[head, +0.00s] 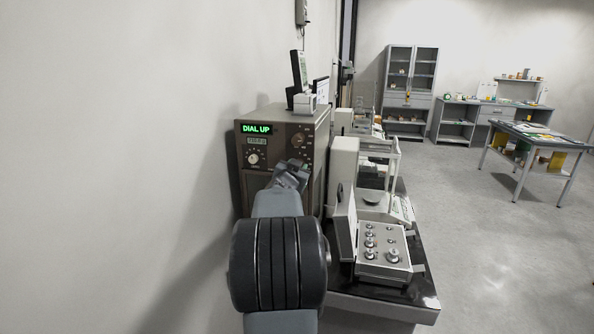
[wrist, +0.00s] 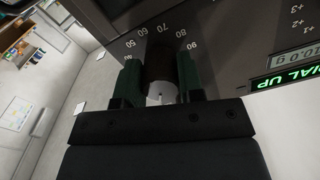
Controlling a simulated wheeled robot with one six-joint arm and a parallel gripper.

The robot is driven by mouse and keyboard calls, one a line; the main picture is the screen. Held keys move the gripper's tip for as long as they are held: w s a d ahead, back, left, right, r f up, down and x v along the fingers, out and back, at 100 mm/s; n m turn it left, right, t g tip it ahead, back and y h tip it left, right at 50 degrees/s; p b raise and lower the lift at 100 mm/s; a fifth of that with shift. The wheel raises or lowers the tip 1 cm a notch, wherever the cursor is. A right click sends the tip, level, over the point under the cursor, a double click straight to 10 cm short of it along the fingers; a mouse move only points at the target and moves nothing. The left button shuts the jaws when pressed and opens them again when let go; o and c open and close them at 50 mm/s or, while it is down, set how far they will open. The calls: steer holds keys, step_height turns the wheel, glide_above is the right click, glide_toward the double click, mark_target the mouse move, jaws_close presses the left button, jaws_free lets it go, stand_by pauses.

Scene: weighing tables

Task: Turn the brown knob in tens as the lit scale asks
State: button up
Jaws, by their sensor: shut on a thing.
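The scale (head: 283,120) is a dark brown box by the wall, its green display (head: 257,129) lit with DIAL UP. The display also shows in the wrist view (wrist: 290,75), partly cut off.
A pale knob (head: 253,158) is left on the panel, under a small readout (head: 257,141) too small to read surely. Right of the scale stand a white balance (head: 343,165) and a weight box (head: 383,268).

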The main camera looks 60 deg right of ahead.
steer(key=o, duration=0.9)
steer(key=b+v, duration=0.1)
steer(key=v, duration=1.3)
steer(key=shift+d, duration=0.1)
stand_by(0.9)
